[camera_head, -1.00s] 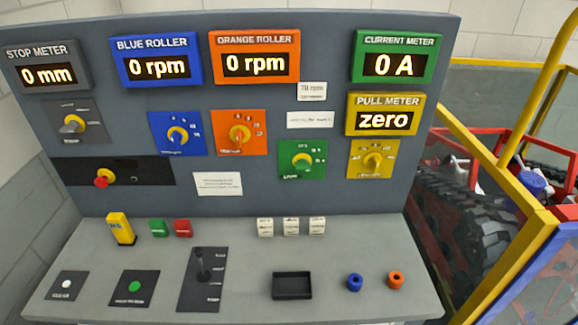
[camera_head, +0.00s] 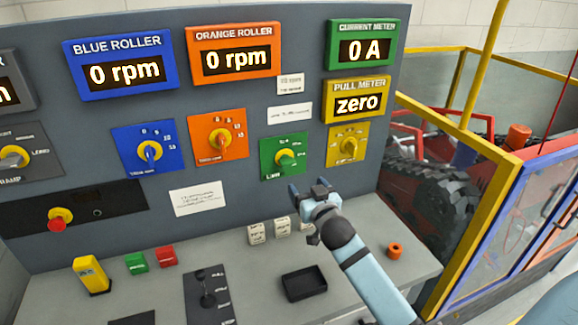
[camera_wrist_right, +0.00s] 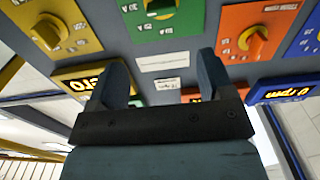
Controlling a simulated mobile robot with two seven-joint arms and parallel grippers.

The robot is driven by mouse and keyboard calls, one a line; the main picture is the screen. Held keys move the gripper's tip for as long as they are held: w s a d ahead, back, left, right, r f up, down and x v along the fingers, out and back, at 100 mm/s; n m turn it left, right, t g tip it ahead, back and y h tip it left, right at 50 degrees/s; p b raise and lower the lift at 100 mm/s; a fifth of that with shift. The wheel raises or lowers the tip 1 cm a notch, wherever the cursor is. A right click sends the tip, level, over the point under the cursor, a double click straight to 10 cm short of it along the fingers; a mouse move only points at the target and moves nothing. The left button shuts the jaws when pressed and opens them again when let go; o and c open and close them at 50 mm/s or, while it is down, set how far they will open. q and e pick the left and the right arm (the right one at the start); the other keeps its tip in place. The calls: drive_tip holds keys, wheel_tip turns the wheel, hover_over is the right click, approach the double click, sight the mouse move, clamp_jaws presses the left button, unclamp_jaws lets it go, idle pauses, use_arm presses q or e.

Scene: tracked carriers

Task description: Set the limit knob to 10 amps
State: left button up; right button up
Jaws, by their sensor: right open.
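The limit knob (camera_head: 285,158) is a round knob on a green plate (camera_head: 270,171) on the upright panel, below a white label. Its scale marks are too small to read. In the right wrist view the knob (camera_wrist_right: 160,7) shows at the top edge, partly cut off, on its green plate (camera_wrist_right: 185,20). The green current meter (camera_head: 364,51) reads 0 A. My right gripper (camera_head: 308,187) is open and empty, just below and right of the green plate, apart from the knob. Its two fingers (camera_wrist_right: 160,72) also show in the right wrist view. My left gripper is not in view.
A blue-plate knob (camera_head: 150,152) and an orange-plate knob (camera_head: 220,143) sit left of the green plate, and a yellow-plate knob (camera_head: 349,146) sits right. A black tray (camera_head: 303,284), white blocks (camera_head: 281,228) and an orange ring (camera_head: 394,250) are on the desk below.

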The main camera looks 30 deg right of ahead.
sight(289, 164)
drive_tip(key=p+x, duration=0.2)
drive_tip(key=x, duration=1)
drive_tip(key=shift+w+a, duration=0.1)
drive_tip(key=shift+a, duration=0.05)
drive_tip(key=shift+w, duration=0.6)
drive_tip(key=c, duration=0.9)
